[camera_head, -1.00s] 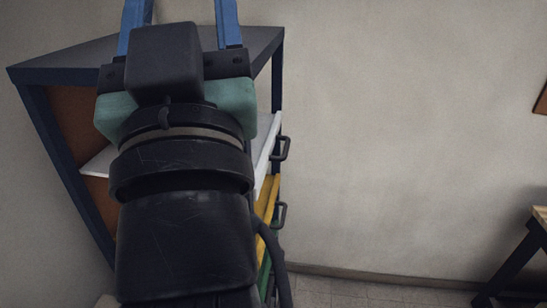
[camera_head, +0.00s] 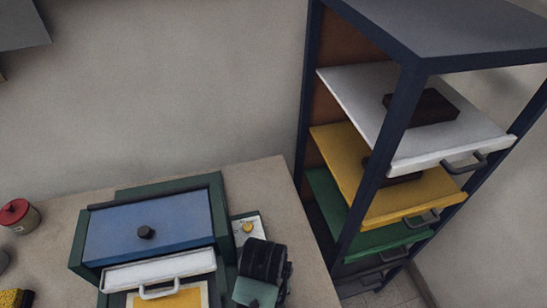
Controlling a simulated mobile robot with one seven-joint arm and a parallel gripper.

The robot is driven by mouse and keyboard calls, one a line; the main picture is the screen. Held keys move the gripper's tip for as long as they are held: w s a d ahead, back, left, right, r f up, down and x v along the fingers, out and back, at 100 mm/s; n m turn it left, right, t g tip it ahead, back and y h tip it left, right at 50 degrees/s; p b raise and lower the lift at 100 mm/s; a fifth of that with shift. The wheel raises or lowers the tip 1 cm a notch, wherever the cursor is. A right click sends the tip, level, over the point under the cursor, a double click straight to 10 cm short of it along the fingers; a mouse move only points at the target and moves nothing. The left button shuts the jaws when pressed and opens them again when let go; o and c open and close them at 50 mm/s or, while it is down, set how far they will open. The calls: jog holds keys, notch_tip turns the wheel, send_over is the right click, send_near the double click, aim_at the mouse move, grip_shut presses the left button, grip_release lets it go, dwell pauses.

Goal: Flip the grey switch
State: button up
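I cannot make out a grey switch in the head view. A small pale panel with a round yellow knob (camera_head: 247,227) lies on the worktop, just right of the green-framed box (camera_head: 215,205). My gripper (camera_head: 258,285) shows at the bottom centre as a black and teal body, just below the knob in the picture. It covers the lower part of the panel. Its fingers are hidden, so I cannot see whether they are open or holding anything.
The box has a blue front (camera_head: 150,225) with a black knob, and a white drawer (camera_head: 160,270) below it. A red-lidded jar (camera_head: 18,215) stands left on the worktop (camera_head: 270,185). A tall blue-framed cabinet (camera_head: 440,35) with pulled-out white, yellow and green drawers stands right.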

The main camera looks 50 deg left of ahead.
notch_tip(320, 180, down, 10)
jog(key=shift+d+f+p, duration=0.1)
jog(key=shift+f+p, duration=0.15)
jog(key=shift+p, duration=0.3)
grip_shut()
